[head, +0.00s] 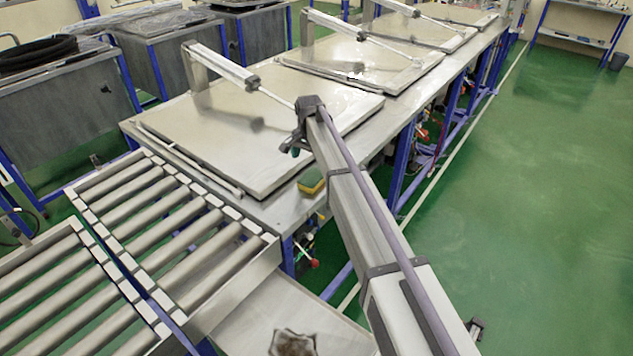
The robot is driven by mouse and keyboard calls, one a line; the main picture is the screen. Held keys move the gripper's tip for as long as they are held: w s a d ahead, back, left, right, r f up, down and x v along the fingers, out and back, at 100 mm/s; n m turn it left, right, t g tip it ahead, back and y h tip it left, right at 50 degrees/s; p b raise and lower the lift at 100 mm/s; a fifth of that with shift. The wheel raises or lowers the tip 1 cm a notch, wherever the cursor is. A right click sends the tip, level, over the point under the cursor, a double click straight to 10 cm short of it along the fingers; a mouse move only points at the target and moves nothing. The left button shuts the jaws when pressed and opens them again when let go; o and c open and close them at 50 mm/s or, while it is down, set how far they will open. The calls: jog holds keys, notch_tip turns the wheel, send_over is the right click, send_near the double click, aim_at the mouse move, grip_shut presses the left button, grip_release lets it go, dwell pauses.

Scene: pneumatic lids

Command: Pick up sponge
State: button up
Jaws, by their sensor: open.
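The sponge (312,181) is a small yellow and dark green block. It lies on the front edge of the metal worktop, close to the near lid and just left of my arm. My gripper (291,149) is at the far end of my arm, above the near lid and up and left of the sponge in the picture. It is open, dark and small in view, and appears apart from the sponge. My arm passes close beside the sponge's right side.
The near flat lid (235,165) has a pneumatic cylinder (222,66) mounted above it. More lids with cylinders line the bench behind. A roller conveyor (165,215) stands at the left front. The green floor (530,200) at the right is clear.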

aim_at(311, 178)
notch_tip(311, 178, down, 10)
jog(key=b, duration=0.8)
jog(key=shift+w, duration=0.15)
jog(key=shift+d+r, duration=0.1)
jog(key=shift+r, duration=0.2)
jog(key=shift+c, duration=0.3)
jog(key=c, duration=0.9)
jog(key=shift+r, duration=0.1)
jog(key=shift+c, duration=0.2)
notch_tip(311, 178, up, 10)
jog(key=p, duration=1)
